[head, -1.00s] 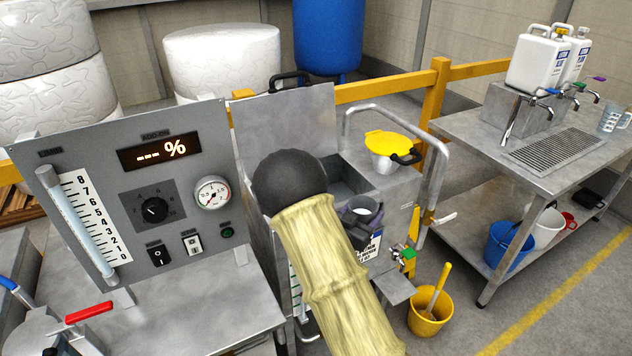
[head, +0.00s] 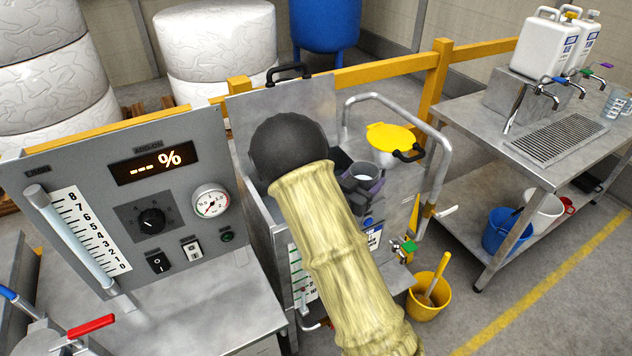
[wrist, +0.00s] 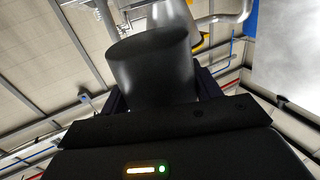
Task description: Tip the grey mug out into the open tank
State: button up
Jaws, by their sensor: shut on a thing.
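My gripper (head: 361,186) is shut on the grey mug (head: 366,172), seen just right of my sleeved arm in the head view. The mug looks upright or nearly so, with its open mouth upward; its contents cannot be made out. In the wrist view the mug (wrist: 155,68) is a dark cylinder between the jaws. The open steel tank (head: 279,240) stands behind and below my arm, its lid (head: 285,98) raised at the back. My arm hides much of its opening. The mug appears over or near the tank's right part; the exact height is unclear.
A control panel (head: 135,200) stands left. A yellow bucket (head: 428,298) is on the floor. A steel bench (head: 540,150) with jugs is at right.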

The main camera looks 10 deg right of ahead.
aim_at(352, 171)
jog(key=shift+r, duration=0.1)
jog(key=shift+w+a+r+n+p, duration=0.1)
jog(key=shift+a+r+n+p, duration=0.1)
jog(key=shift+n+p, duration=0.35)
jog(key=shift+w+a+r+n+p, duration=0.35)
jog(key=shift+n+p, duration=0.2)
jog(key=shift+p, duration=0.5)
jog(key=shift+w+a+f+n+t+p, duration=0.35)
jog(key=shift+a+f+n+p, duration=0.15)
jog(key=shift+n, duration=0.4)
jog(key=shift+w+a+r+n+p, duration=0.1)
jog(key=shift+w+r+n+p, duration=0.1)
jog(key=shift+n+p, duration=0.15)
jog(key=shift+w+a+r+n+p, duration=0.15)
jog(key=shift+a+r+n+p, duration=0.1)
jog(key=shift+n+p, duration=0.25)
jog(key=n, duration=0.1)
jog(key=w+a+n+p, duration=0.1)
jog(key=n+p, duration=0.1)
jog(key=shift+w+a+f+t, duration=0.15)
jog(key=shift+a+f+t, duration=0.1)
jog(key=shift+t, duration=0.1)
